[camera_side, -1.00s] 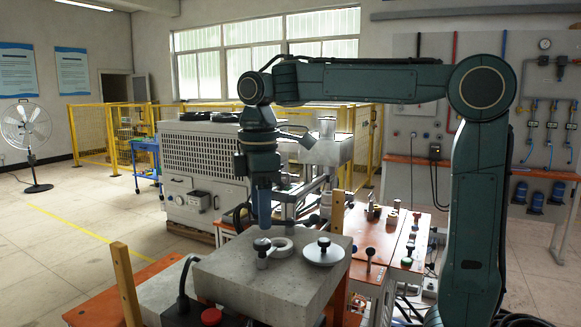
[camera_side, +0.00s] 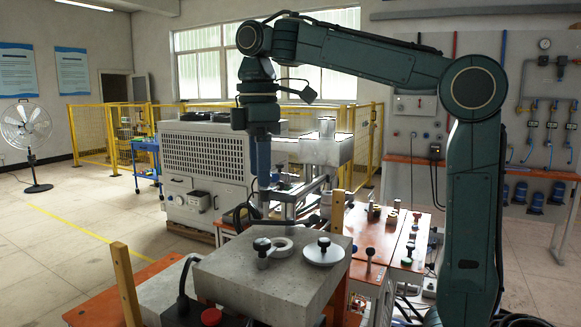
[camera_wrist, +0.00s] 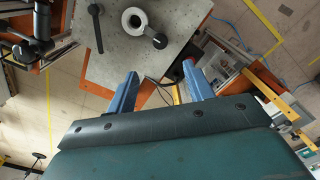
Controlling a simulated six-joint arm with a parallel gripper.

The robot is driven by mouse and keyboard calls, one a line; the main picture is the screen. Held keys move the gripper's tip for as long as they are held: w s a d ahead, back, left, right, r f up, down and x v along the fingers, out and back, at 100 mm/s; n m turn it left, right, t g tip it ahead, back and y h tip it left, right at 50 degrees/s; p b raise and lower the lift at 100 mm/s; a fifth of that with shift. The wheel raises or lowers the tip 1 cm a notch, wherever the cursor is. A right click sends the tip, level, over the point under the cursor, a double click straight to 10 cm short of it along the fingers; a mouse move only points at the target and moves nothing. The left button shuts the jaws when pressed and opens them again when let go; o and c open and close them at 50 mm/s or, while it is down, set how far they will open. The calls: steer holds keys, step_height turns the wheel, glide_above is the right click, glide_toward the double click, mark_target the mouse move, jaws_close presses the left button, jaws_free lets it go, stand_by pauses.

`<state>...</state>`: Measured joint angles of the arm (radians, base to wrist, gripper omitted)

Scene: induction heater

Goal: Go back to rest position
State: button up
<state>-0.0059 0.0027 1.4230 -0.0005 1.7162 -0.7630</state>
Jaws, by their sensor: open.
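My gripper (camera_side: 263,190) hangs pointing down above the grey stone-like block and is clear of it. In the wrist view its two blue fingers (camera_wrist: 158,92) are spread apart with nothing between them.
A wooden post (camera_side: 126,285) stands at the block's left front and another (camera_side: 338,215) behind it. A red button (camera_side: 211,317) is at the front. Orange tables (camera_side: 405,240) with small parts stand to the right. The air above the block is free.

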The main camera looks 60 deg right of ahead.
mark_target(262, 241)
step_height(262, 241, down, 13)
steer(key=shift+r, duration=0.1)
steer(key=shift+f, duration=0.2)
steer(key=shift+n, duration=2)
steer(key=shift+r, duration=0.15)
steer(key=shift+m, duration=0.5)
